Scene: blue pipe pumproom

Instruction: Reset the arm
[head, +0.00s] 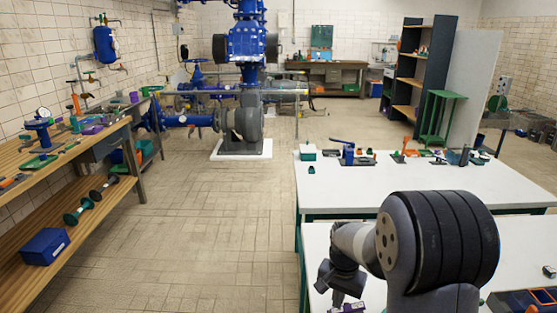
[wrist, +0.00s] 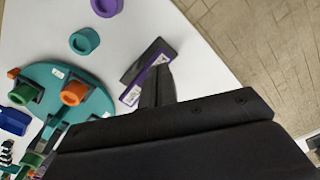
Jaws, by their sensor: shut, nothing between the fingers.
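My arm reaches over the near white table (head: 530,240) at the lower right of the head view. My gripper (head: 338,297) points down near the table's left side. In the wrist view my gripper's dark fingers (wrist: 157,82) are shut with nothing between them. A black block with purple and white edging (wrist: 148,68) lies by the fingertips; I cannot tell whether they touch it. My wrist housing hides the lower part of that view.
In the wrist view, a round teal tray (wrist: 62,78) holds an orange ring (wrist: 74,92). A teal ring (wrist: 84,41) and a purple ring (wrist: 106,5) lie nearby. A second white table (head: 400,182) stands beyond, with small parts. A wooden bench (head: 80,165) is left; open floor (head: 200,230) lies between.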

